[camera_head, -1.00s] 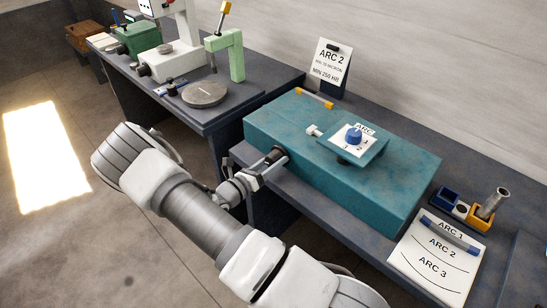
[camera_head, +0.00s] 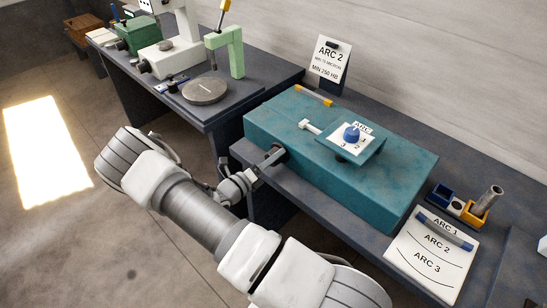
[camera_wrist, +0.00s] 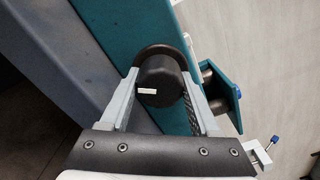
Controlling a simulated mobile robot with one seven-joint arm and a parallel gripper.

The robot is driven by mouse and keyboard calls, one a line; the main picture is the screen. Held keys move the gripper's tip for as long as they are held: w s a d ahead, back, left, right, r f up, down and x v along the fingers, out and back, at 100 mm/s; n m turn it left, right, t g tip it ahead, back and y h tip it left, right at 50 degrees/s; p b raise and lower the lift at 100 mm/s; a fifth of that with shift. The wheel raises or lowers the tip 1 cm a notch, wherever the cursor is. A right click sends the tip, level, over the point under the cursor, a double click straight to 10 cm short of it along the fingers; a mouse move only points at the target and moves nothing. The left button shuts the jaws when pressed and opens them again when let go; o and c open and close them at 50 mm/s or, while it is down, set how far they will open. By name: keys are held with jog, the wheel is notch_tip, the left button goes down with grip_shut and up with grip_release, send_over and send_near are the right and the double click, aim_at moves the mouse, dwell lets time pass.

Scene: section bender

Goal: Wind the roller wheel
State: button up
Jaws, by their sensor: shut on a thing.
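The section bender is a long teal block (camera_head: 300,168) on the bench, with an arc dial (camera_head: 352,135) with a blue knob on its top plate. A dark round roller wheel (camera_head: 278,153) sits on its near left end. My gripper (camera_head: 268,163) reaches it from the left. In the wrist view, my gripper (camera_wrist: 163,92) is shut on the wheel's black cylindrical handle (camera_wrist: 160,78), with a finger on each side and a small white mark on its face. A black ring shows behind the handle.
An ARC 2 card (camera_head: 329,60) stands behind the bender. An arc chart (camera_head: 432,255) lies at right, near small blue and yellow holders (camera_head: 466,208). A second bench at left holds a green stand (camera_head: 232,55) and a round plate (camera_head: 205,91).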

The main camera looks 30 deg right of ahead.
dwell(0.3)
jog(key=o, duration=1.4)
jog(key=shift+c, duration=0.2)
jog(key=shift+a, duration=0.1)
jog(key=b+v, duration=0.1)
jog(key=v, duration=1.6)
jog(key=shift+a, duration=0.1)
